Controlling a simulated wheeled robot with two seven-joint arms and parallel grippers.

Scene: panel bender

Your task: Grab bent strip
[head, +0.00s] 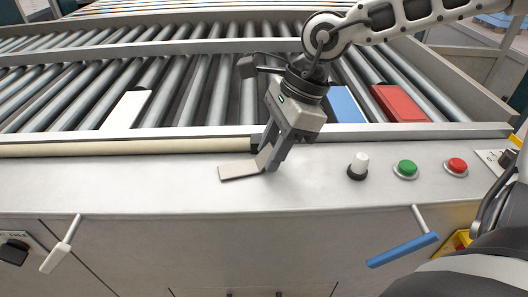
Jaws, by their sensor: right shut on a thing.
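The bent strip (239,172) is a small light-grey piece above the front ledge of the machine. One leg lies nearly flat and points left; the other rises into the jaws. My right gripper (270,162) comes down from the upper right and is shut on the rising leg. The jaws hide part of that leg. I cannot tell whether the flat leg touches the ledge. My left gripper is not in view.
Behind the ledge is a roller bed with white (127,109), blue (344,104) and red (400,103) blocks. Right of the gripper stand a white knob (358,164), a green button (405,168) and a red button (456,165). A blue-handled lever (402,249) sticks out in front.

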